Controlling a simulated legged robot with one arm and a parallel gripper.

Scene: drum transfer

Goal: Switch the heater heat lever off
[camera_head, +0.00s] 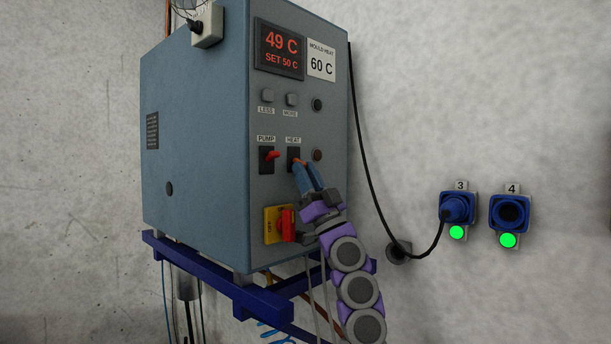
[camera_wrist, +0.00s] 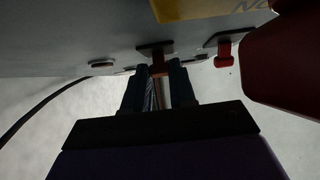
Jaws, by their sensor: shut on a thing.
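The heater is a blue-grey box (camera_head: 200,150) on the wall, with a display reading 49 C and SET 50 C. The heat lever (camera_head: 296,161) sits on a dark plate under the HEAT label. My gripper (camera_head: 304,168) reaches up to it from below right, its blue fingers shut on the lever. In the wrist view the fingers (camera_wrist: 160,78) stand on both sides of the reddish heat lever (camera_wrist: 157,70). The fingers hide most of the lever, so I cannot tell its position clearly.
The red pump lever (camera_head: 271,155) is just left of the heat lever. The red rotary switch (camera_head: 287,224) on a yellow plate is below, close to my wrist. A black cable (camera_head: 366,180) runs down right of the box to socket 3 (camera_head: 457,208).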

